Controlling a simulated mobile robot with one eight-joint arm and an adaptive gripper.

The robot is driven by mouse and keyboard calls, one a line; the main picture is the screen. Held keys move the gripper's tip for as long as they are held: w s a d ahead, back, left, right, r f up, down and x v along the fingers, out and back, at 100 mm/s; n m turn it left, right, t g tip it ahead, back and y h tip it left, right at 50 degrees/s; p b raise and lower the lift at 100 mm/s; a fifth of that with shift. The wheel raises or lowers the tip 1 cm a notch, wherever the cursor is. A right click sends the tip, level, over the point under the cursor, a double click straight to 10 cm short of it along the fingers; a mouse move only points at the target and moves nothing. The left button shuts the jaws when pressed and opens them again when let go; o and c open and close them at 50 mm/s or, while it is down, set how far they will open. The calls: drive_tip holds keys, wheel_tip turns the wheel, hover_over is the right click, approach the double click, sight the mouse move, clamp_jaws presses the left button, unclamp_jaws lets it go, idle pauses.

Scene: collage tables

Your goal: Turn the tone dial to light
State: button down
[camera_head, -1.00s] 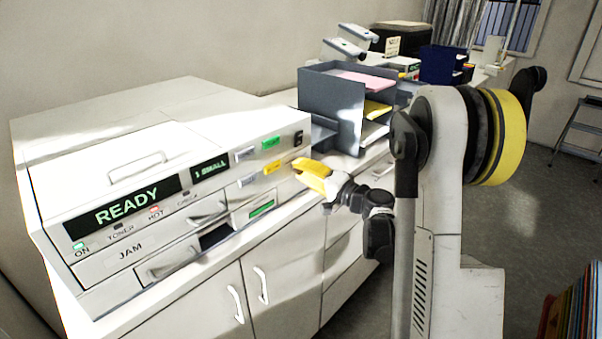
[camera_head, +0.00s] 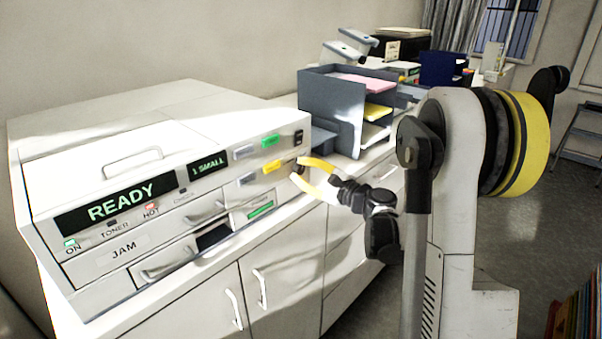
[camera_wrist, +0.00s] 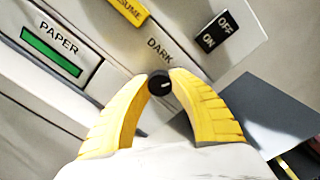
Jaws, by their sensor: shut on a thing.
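The tone dial (camera_wrist: 160,83) is a small round black knob with a white pointer mark, on the front of the white copier (camera_head: 150,140). In the wrist view the word DARK is printed above it; no LIGHT label shows. The mark points roughly toward the right of that view. My gripper (camera_wrist: 160,78) has its two yellow curved fingers on either side of the dial, with the tips shut on it. In the head view my gripper (camera_head: 300,168) is at the right end of the copier front, and the dial is mostly hidden by the fingers.
An ON/OFF switch (camera_wrist: 217,33) sits right of the DARK label, and a yellow button (camera_wrist: 130,9) is above left. A green PAPER window (camera_wrist: 51,51) is at left. A grey tray stack (camera_head: 330,95) stands close to the right of the copier.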

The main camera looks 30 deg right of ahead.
drive_tip(key=shift+m+b, duration=0.3)
drive_tip(key=shift+m, duration=1.4)
drive_tip(key=c, duration=1.1)
unclamp_jaws()
drive_tip(key=v, duration=1.2)
